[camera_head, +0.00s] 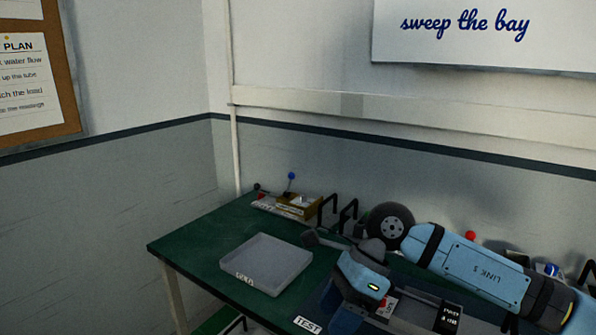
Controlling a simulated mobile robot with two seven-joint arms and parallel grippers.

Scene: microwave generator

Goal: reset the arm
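My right arm (470,268), light blue with dark joints, reaches in from the right over the green table (205,250). Its link label appears upside down. A blue part with a small lit yellow strip (362,283) hangs at its near end, over the table's front part. I cannot make out separate fingertips there, nor whether this gripper is open or shut. My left arm and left gripper are not in view.
A shallow grey tray (268,262) stands on the table, left of the arm. A yellow-brown box (298,206) and a blue-knobbed lever (290,180) stand at the back. Black handles (347,214) rise beside them. The table's left end is clear.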

